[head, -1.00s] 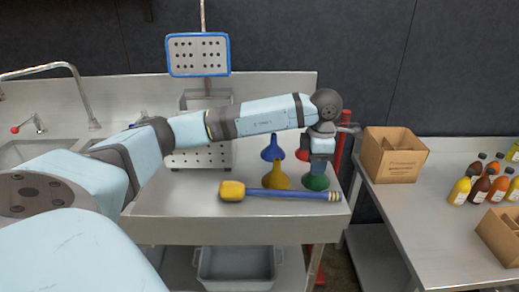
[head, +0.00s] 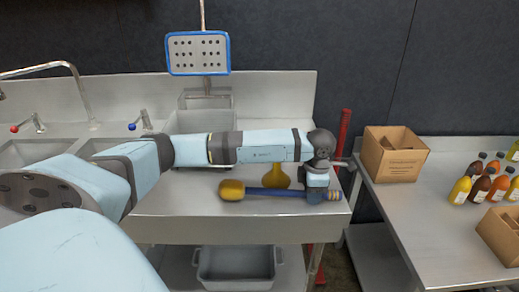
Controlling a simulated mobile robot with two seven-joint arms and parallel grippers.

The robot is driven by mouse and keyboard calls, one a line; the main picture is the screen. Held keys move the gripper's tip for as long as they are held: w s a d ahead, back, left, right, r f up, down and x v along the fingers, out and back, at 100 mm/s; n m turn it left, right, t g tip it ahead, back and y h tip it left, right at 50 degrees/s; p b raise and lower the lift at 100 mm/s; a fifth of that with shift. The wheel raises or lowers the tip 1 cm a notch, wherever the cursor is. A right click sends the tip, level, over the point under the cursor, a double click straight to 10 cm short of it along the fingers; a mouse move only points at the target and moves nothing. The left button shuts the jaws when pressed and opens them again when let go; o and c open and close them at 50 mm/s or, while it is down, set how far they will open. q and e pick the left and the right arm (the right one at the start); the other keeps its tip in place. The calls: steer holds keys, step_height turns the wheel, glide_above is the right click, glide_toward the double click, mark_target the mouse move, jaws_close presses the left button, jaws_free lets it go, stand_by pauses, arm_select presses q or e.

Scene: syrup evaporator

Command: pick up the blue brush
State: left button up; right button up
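The blue brush (head: 272,192) lies on the steel counter, with its yellow head (head: 232,190) to the left and its blue handle pointing right. The handle's banded end shows near the counter's right edge. My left gripper (head: 317,196) points down over the handle near that end and hides part of it. Whether its fingers are open or shut, or touch the handle, I cannot tell. My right gripper is not in view.
A yellow funnel (head: 278,178) stands just behind the handle, close to my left arm. A red post (head: 342,140) rises behind the counter's right end. A cardboard box (head: 393,160) and several bottles (head: 480,188) stand on the right table. The counter in front of the brush is clear.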

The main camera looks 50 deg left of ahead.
arm_select(q)
jaws_close()
steer(key=shift+r, duration=0.15)
